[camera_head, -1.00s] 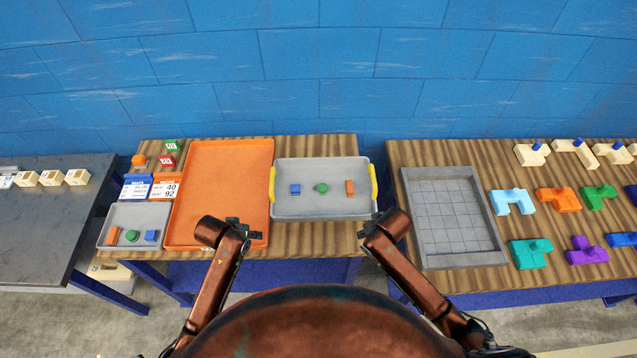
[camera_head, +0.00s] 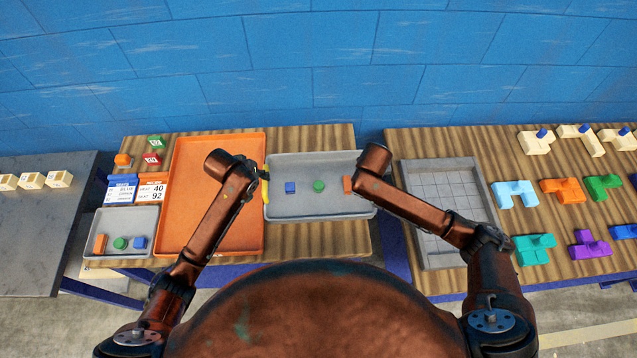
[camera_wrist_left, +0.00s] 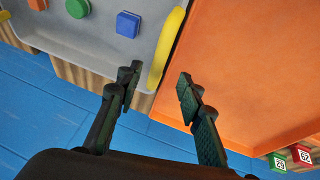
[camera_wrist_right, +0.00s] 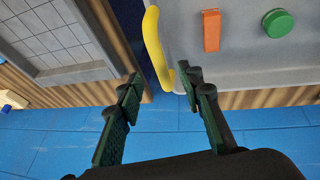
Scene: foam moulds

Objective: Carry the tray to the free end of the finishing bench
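The grey tray (camera_head: 320,207) with yellow end handles lies on the middle wooden bench (camera_head: 325,243), holding a blue square block (camera_head: 290,188), a green round block (camera_head: 319,186) and an orange bar (camera_head: 348,186). My left gripper (camera_head: 254,172) is open at its left handle (camera_head: 265,188); in the left wrist view the handle (camera_wrist_left: 168,48) lies in line with the gap between the fingers (camera_wrist_left: 158,82). My right gripper (camera_wrist_right: 160,88) is open near the other handle (camera_wrist_right: 157,48), which my right arm hides in the head view. Neither gripper visibly touches a handle.
An orange tray (camera_head: 215,150) sits close left of the grey tray. A small grey tray (camera_head: 125,218) and labelled cards (camera_head: 137,188) are farther left. A gridded mould (camera_head: 405,215) is on the right bench. A dark bench (camera_head: 35,235) at left has cream blocks and bare surface.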

